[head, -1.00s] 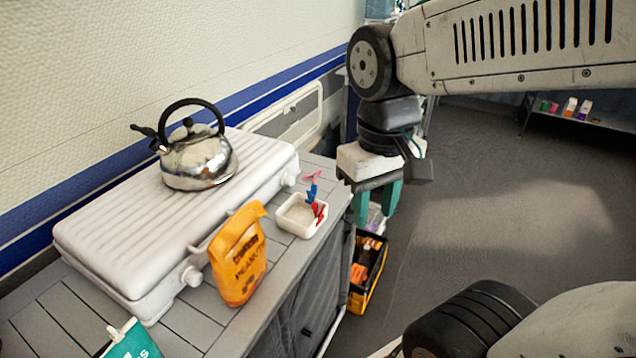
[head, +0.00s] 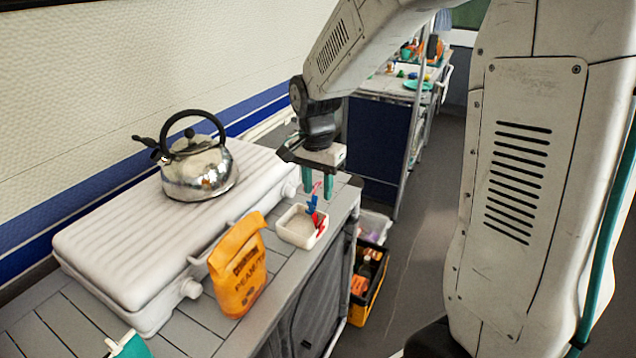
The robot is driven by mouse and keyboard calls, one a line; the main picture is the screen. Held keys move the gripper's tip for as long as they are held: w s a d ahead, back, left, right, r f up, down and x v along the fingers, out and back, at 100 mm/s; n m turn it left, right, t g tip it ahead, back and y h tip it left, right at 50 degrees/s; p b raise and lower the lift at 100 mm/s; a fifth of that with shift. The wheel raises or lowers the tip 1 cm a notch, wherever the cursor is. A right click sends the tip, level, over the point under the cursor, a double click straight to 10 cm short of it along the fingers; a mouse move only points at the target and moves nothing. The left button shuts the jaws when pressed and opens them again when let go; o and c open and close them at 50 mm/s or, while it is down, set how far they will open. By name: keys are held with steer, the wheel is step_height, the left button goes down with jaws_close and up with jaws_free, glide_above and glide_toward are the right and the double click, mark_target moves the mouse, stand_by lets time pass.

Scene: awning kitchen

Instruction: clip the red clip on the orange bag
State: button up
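The orange bag (head: 238,272), printed with "PEANUTS", stands upright on the counter, its top folded over. A small white square tray (head: 284,233) stands to its right, near the counter's front edge. Red clips (head: 320,222) and a blue clip (head: 311,204) lean in the tray at its right side, and a thin pink-red piece shows above them. My gripper (head: 317,180) hangs above the tray's back right side with its two green fingers pointing down and apart. It is open, and nothing is visibly gripped. Whether its tips touch the topmost clip I cannot tell.
A steel kettle (head: 198,172) stands on the closed white stove case (head: 130,245) behind the bag. A teal package (head: 128,344) with a pale clip is at the bottom left. A yellow-black crate (head: 369,284) sits on the floor beside the counter. Bare counter lies around the bag's front.

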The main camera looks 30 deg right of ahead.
steer(key=shift+s+f, duration=0.15)
steer(key=shift+f, duration=3.55)
steer(key=c, duration=0.6)
steer(key=shift+r, duration=2.55)
